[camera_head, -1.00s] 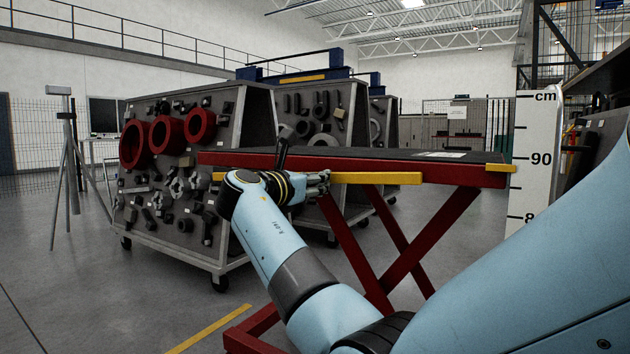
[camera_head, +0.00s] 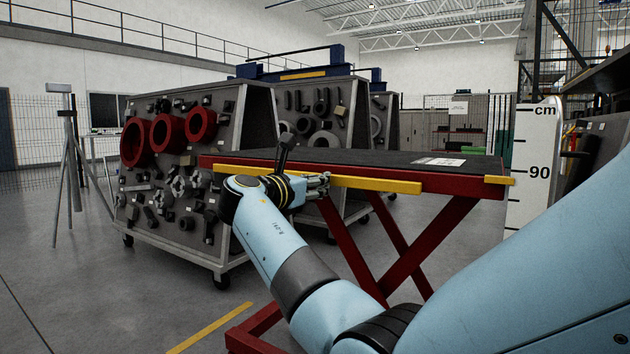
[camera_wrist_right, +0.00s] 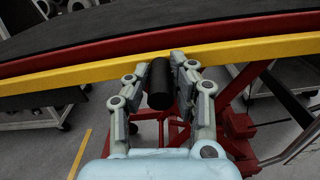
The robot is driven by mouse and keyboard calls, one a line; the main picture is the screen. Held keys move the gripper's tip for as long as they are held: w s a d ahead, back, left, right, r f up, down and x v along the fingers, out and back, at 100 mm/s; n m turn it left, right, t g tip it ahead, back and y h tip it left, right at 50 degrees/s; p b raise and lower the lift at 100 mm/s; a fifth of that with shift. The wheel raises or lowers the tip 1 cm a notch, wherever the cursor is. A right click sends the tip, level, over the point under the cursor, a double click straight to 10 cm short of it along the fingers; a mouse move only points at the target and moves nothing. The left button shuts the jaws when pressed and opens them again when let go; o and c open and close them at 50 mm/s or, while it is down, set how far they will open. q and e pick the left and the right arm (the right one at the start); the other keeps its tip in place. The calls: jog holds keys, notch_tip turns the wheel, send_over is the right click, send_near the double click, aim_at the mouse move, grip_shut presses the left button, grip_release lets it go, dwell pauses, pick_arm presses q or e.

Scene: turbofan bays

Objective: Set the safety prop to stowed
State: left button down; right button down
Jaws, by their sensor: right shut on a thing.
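The red lift table (camera_head: 450,181) stands ahead with a dark flat top, and a yellow bar (camera_head: 385,185) runs along its near side. My right gripper (camera_head: 322,185) is at this bar, about midway along the table's side. In the right wrist view, the fingers of my right gripper (camera_wrist_right: 160,90) are closed on a short black cylindrical handle (camera_wrist_right: 159,84) in front of the yellow bar (camera_wrist_right: 245,50). I cannot tell how the handle joins the bar, or which part is the safety prop. My left gripper is out of view.
Red crossed legs (camera_head: 425,240) stand under the table. A wheeled rack (camera_head: 185,245) with red rings is at the left. A white height gauge (camera_head: 530,170) stands at the right. A tripod (camera_head: 68,170) is at the far left. The floor at the lower left is clear.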

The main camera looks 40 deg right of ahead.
jog(key=shift+r, duration=0.35)
jog(key=c, duration=1.1)
grip_release()
jog(key=shift+w, duration=0.1)
jog(key=shift+c, duration=0.2)
jog(key=shift+s, duration=0.2)
jog(key=shift+a+f, duration=0.15)
jog(key=shift+a, duration=0.15)
jog(key=v, duration=0.7)
jog(key=shift+d, duration=0.1)
